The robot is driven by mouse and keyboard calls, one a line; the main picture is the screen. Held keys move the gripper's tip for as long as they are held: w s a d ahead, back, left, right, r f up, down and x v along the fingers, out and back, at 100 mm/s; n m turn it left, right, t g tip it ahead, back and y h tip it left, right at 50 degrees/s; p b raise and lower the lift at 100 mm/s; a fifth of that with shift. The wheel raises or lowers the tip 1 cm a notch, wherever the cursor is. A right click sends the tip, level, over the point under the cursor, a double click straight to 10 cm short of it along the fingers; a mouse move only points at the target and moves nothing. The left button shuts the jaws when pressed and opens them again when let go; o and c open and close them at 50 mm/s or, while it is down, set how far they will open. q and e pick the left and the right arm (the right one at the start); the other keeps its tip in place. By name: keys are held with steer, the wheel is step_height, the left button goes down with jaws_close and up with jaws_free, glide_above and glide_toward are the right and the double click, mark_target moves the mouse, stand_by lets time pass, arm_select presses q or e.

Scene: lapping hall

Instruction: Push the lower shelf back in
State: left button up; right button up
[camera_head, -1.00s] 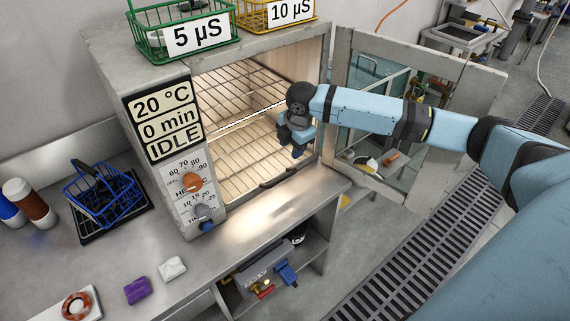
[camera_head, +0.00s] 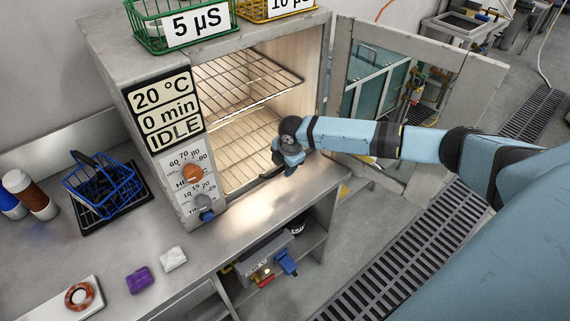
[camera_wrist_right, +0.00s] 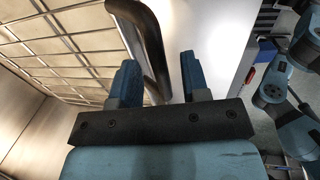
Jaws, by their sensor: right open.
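The lower shelf (camera_head: 245,150) is a wire rack low inside the open oven, with its front at the oven's mouth. Its dark bar handle (camera_head: 266,176) is at the front edge, partly hidden by my gripper. My right gripper (camera_head: 290,160) is at the right part of the handle. In the right wrist view the handle (camera_wrist_right: 150,40) runs down toward the gap between the two open blue fingers (camera_wrist_right: 161,78). I cannot tell whether they touch it. The rack (camera_wrist_right: 60,45) shows to the left there. My left gripper is not in view.
The upper wire shelf (camera_head: 250,82) is above. The oven door (camera_head: 410,85) stands open at the right, behind my forearm. Knobs (camera_head: 193,173) are on the front panel. A blue basket (camera_head: 104,184) stands left on the bench.

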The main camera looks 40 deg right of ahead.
jaws_close()
steer(key=b, duration=0.3)
glide_toward(266, 158)
steer(key=f, duration=0.2)
steer(key=w+f, duration=0.1)
steer(key=f, duration=0.2)
steer(key=shift+w+r, duration=0.15)
steer(key=shift+w, duration=0.15)
steer(key=shift+r, duration=0.25)
steer(key=shift+c, duration=0.4)
jaws_free()
steer(key=shift+w, duration=0.1)
steer(key=shift+o, duration=0.4)
steer(key=shift+w+f, duration=0.1)
steer(key=shift+f, duration=0.1)
